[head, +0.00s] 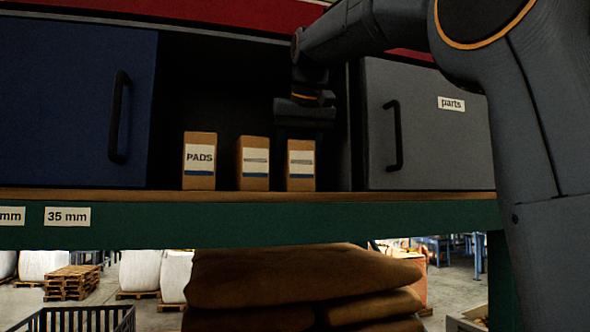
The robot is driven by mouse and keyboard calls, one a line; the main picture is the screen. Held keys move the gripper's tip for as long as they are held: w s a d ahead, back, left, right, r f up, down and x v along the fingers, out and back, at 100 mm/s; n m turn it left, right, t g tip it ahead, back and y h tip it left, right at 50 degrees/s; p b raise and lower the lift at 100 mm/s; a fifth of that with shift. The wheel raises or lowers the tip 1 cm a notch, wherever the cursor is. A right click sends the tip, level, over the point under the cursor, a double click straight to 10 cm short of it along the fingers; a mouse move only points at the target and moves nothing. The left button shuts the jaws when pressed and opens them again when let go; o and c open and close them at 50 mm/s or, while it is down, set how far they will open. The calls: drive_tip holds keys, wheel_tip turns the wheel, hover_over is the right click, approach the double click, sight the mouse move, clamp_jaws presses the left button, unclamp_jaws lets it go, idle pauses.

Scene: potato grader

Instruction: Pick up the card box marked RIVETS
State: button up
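Three small brown card boxes stand upright in a row on the wooden shelf. The left box (199,161) has a white label reading PADS. The middle box (252,163) and the right box (300,165) have white labels with a blue band, but their print is too small to read. I cannot tell which box is marked RIVETS. My gripper (304,125) is above the right box, pointing down, close over its top. Its fingers are dark against the dark recess, so I cannot tell whether they are open or shut.
The boxes stand in a dark recess between a blue cabinet door (70,105) at left and a grey door (430,145) marked parts at right. Both have black handles. A green shelf edge (260,226) runs in front. Brown sacks (290,277) are stacked below.

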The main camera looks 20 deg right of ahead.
drive_tip(key=c, duration=0.7)
drive_tip(key=shift+r, duration=0.2)
